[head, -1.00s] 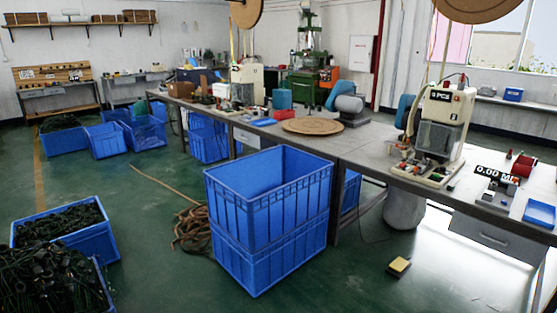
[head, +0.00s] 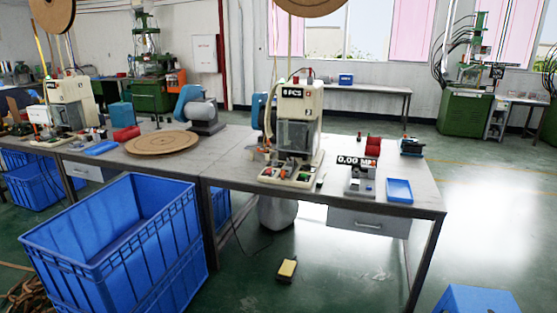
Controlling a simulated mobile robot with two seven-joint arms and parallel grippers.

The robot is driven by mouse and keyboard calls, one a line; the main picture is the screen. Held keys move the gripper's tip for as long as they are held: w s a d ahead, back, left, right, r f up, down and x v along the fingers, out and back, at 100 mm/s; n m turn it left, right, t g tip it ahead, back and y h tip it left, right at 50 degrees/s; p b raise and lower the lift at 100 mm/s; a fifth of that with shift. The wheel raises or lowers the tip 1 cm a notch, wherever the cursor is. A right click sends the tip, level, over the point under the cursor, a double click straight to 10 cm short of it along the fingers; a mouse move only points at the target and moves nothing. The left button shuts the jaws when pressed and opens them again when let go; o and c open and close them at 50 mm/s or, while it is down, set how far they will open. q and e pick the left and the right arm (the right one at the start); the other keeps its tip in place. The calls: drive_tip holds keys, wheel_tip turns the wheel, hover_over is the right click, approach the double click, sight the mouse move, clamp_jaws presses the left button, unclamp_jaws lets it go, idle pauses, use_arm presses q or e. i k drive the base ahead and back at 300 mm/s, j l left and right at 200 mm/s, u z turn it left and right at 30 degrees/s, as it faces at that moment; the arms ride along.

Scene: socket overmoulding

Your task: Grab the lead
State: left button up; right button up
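I cannot pick out the lead for certain. A second pale strand (head: 38,45) hangs at the left above another white machine (head: 70,105). Neither of my grippers is in view.
The workbench (head: 235,165) runs across the middle, with a round board (head: 162,143), a blue tray (head: 399,190) and a small "0.00" device (head: 360,178). A yellow pedal (head: 287,269) lies on the floor.

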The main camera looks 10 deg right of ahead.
sight(319, 183)
drive_tip(key=i+l+z, duration=0.2)
drive_tip(key=i, duration=0.4)
drive_tip(key=i+z, duration=0.25)
drive_tip(key=i, duration=0.35)
drive_tip(key=i+l+u, duration=0.2)
drive_tip(key=i+u, duration=0.2)
drive_tip(key=i+l+u, duration=0.45)
